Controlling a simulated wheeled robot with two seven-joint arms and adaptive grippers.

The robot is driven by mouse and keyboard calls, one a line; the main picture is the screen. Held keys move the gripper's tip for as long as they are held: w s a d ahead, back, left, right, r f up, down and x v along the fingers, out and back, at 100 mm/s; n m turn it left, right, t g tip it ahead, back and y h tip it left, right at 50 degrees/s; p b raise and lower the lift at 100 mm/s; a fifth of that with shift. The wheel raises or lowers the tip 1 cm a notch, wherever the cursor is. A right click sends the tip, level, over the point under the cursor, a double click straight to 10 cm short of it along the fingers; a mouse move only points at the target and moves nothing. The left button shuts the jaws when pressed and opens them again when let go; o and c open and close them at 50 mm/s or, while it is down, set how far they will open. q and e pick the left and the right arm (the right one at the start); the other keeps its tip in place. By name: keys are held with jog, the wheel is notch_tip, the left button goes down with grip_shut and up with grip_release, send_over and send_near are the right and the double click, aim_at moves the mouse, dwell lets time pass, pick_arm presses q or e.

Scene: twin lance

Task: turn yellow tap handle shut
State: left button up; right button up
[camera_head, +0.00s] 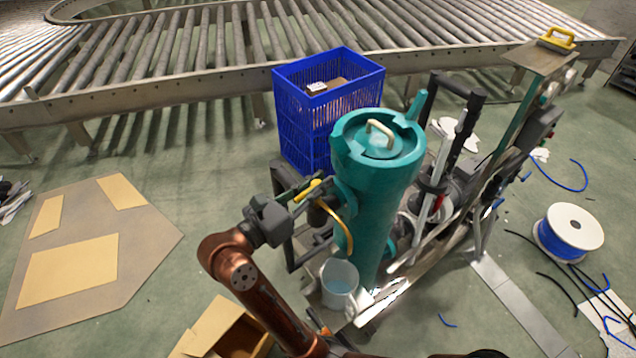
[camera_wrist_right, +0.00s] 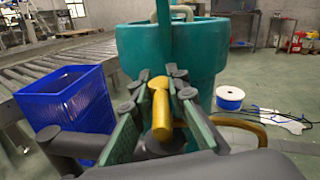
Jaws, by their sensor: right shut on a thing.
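The yellow tap handle (camera_head: 309,188) is on the left side of a teal cylindrical tank (camera_head: 372,190) with a lidded top. In the right wrist view the handle (camera_wrist_right: 161,113) stands upright as a short bar between the two finger pads, with the teal tank (camera_wrist_right: 215,50) close behind. My right gripper (camera_head: 304,193) is shut on the handle, and its fingers partly hide it in the head view. A thin yellow hose (camera_head: 345,232) curves down by the tap. My left gripper does not show in either view.
A blue crate (camera_head: 305,125) stands behind the tank, in front of a roller conveyor (camera_head: 190,50). A light bucket (camera_head: 339,284) sits below the tap. A frame with pipes is to the right. A blue cable spool (camera_head: 570,232) and loose cables lie at the far right.

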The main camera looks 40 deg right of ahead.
grip_shut()
jog(key=shift+g, duration=0.5)
jog(key=shift+s+m+g, duration=0.1)
jog(key=shift+m+g, duration=0.8)
jog(key=o, duration=0.6)
grip_release()
jog(key=shift+a, duration=0.1)
jog(key=a, duration=0.8)
jog(key=w+a, duration=0.1)
jog(key=a, duration=0.3)
